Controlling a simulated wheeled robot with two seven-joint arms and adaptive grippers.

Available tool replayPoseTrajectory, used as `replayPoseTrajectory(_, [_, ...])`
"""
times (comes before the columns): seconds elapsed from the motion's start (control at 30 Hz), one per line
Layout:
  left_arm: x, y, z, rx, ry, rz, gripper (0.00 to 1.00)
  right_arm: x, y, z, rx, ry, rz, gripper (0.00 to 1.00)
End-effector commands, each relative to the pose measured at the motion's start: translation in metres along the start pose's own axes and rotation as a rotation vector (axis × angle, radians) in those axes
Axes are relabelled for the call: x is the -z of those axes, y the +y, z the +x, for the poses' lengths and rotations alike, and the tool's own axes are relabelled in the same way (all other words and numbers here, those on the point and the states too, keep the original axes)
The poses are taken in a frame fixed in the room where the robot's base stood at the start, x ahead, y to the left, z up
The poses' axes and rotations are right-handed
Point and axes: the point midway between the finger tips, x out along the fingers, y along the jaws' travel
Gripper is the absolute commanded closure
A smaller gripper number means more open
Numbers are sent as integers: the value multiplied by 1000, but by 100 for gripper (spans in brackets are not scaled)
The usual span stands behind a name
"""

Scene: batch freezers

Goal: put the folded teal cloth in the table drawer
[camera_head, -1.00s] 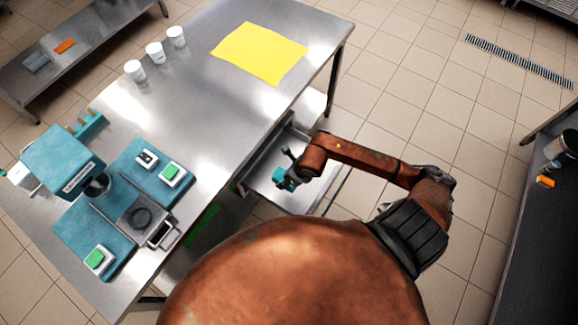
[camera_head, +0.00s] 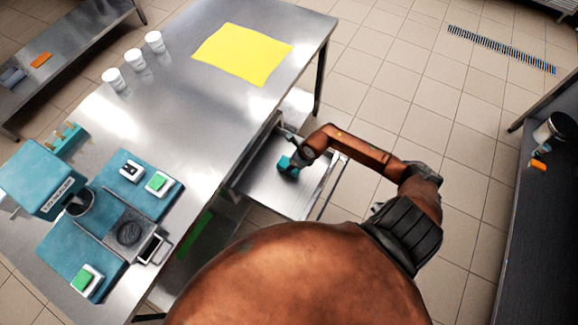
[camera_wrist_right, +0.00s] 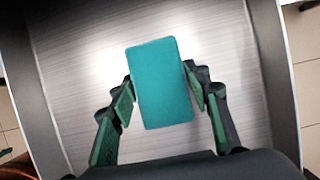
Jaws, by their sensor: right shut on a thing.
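The folded teal cloth (camera_wrist_right: 162,84) is a small block between the fingers of my right gripper (camera_wrist_right: 160,98) in the right wrist view. The gripper is shut on it. In the head view the cloth (camera_head: 287,167) shows as a small teal patch at my right gripper (camera_head: 289,163), over the open table drawer (camera_head: 268,192). The metal drawer floor (camera_wrist_right: 90,60) and side walls surround the cloth in the wrist view. Whether the cloth touches the floor, I cannot tell. My left gripper is out of view.
The steel table (camera_head: 190,110) carries a yellow sheet (camera_head: 243,54), several white cups (camera_head: 135,59), teal mats (camera_head: 137,190) and a teal machine (camera_head: 43,178). A dark counter (camera_head: 535,240) stands at the right. Tiled floor is free between them.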

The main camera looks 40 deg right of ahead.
Motion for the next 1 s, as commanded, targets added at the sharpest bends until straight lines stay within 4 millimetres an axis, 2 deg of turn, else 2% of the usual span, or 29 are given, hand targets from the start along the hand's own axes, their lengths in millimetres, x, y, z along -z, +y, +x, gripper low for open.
replayPoseTrajectory(0.03, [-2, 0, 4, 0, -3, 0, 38, 4, 0, 9, -1, 2, 4, 80])
replayPoseTrajectory(0.1, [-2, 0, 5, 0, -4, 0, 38, 6, 0, 14, 0, 1, 1, 80])
replayPoseTrajectory(0.4, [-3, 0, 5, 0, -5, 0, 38, 6, 0, 14, 0, 1, 0, 80])
replayPoseTrajectory(0.43, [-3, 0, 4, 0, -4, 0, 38, 6, 0, 14, 0, 1, 0, 54])
replayPoseTrajectory(0.6, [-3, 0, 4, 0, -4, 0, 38, 6, 0, 14, 0, 1, 0, 42])
replayPoseTrajectory(0.67, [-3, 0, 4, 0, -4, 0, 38, 6, 0, 14, 0, 1, 0, 38])
replayPoseTrajectory(1.0, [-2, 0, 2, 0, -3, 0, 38, 5, -1, 9, 1, 1, 0, 38])
